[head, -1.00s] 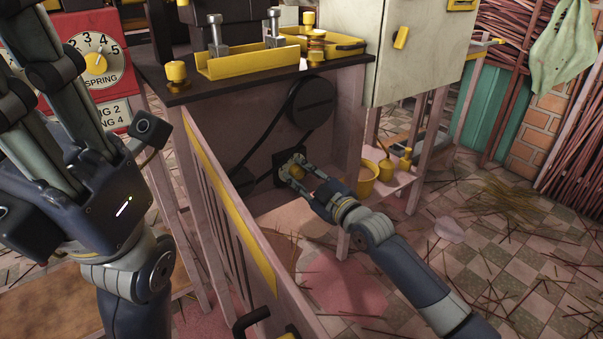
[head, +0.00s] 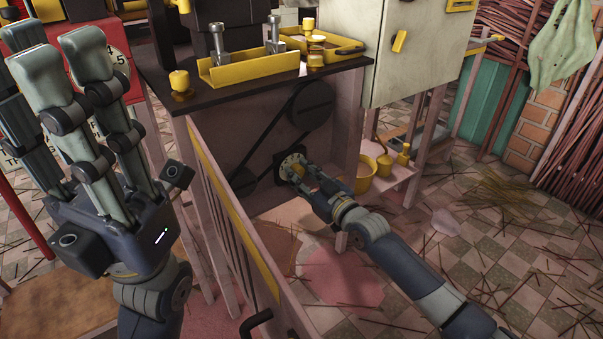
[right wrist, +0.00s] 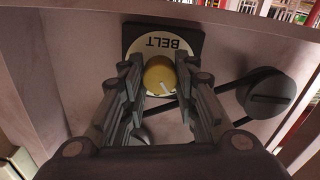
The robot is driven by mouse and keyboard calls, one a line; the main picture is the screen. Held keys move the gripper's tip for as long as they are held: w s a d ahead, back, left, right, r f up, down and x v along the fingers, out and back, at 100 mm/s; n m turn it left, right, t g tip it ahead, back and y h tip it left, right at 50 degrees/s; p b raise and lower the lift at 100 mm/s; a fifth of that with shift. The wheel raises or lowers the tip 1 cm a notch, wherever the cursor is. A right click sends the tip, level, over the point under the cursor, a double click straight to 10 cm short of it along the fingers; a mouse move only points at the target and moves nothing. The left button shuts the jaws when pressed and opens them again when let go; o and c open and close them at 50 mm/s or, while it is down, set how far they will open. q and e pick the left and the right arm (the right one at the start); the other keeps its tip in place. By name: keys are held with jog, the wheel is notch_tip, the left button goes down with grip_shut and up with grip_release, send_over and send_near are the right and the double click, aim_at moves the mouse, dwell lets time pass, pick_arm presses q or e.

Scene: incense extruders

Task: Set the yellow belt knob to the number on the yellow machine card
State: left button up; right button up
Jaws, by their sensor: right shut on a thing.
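The yellow belt knob (right wrist: 159,75) sits on a round pale dial (right wrist: 173,47) lettered BELT, which appears upside down in the right wrist view. A white mark on the knob points down and slightly right there. No dial numbers are readable. My right gripper (right wrist: 158,82) is shut on the knob, with fingers on both sides; in the head view the gripper (head: 297,170) is at the machine's side panel. My left gripper (head: 75,75) is raised at the left, fingers apart and empty. I cannot make out a yellow machine card with a readable number.
A red panel (head: 72,14) is mostly hidden behind my left gripper. A black belt runs to a round pulley (head: 312,102) above the knob. A yellow-striped gate (head: 232,215) stands in front. A yellow bucket (head: 364,175) is on a low shelf at right.

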dwell(0.3)
jog(key=o, duration=1.1)
jog(key=shift+c, duration=0.2)
jog(key=v, duration=1.2)
jog(key=shift+f, duration=0.1)
